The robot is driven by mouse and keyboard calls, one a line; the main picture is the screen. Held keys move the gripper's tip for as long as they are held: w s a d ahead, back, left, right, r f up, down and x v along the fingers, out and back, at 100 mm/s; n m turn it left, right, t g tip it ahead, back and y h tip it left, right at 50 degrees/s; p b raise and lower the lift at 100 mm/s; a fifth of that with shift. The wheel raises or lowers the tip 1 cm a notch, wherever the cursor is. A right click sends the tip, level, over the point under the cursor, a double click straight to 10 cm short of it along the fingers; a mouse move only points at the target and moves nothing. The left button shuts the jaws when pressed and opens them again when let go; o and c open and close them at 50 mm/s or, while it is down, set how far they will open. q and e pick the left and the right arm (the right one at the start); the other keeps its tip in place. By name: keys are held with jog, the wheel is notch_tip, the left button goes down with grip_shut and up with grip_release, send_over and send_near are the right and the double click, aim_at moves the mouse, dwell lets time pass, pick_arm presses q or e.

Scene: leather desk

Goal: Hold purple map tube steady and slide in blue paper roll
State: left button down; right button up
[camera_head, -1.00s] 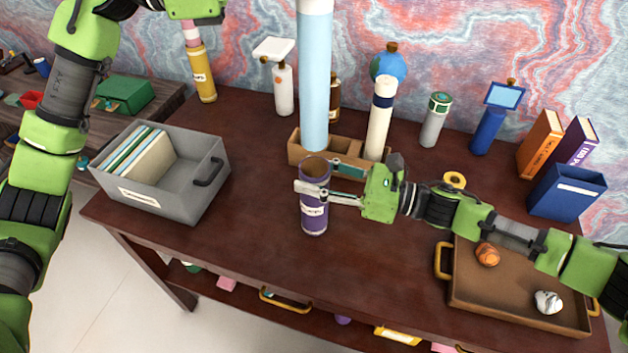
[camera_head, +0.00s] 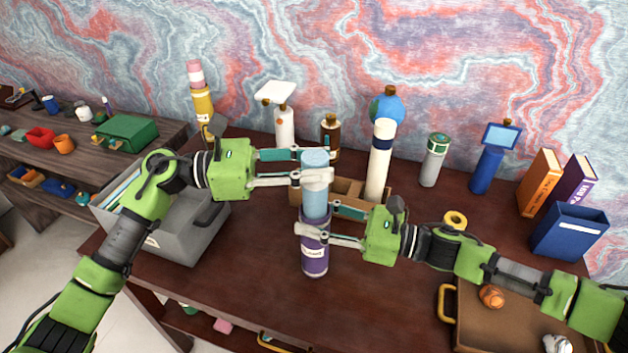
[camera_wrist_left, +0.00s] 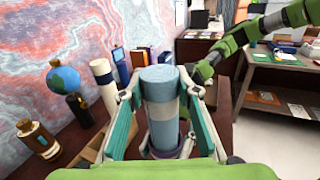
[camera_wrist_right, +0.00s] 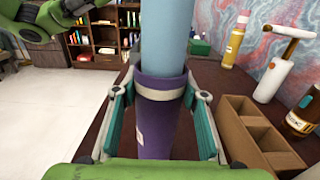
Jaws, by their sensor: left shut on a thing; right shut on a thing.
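The purple map tube (camera_head: 314,258) stands upright on the dark desk, with a white label on its front. My right gripper (camera_head: 314,232) is shut around its upper part; the tube also shows in the right wrist view (camera_wrist_right: 153,142). The light blue paper roll (camera_head: 315,205) stands upright with its lower end inside the tube's mouth, and its upper part sticks out above. My left gripper (camera_head: 315,167) is shut on the roll near its top, around a pale band. The left wrist view shows the roll (camera_wrist_left: 160,112) between the fingers. The roll's lower end is hidden in the tube.
A grey bin (camera_head: 190,232) is at left, partly under my left arm. A brown tray (camera_head: 480,325) lies at right. The desk in front of the tube is clear.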

pick_arm(q)
jog(key=shift+f, duration=2.1)
jog(key=c, duration=1.5)
grip_release()
jog(key=a, duration=0.8)
jog(key=s+a, duration=0.1)
jog(key=a, duration=0.3)
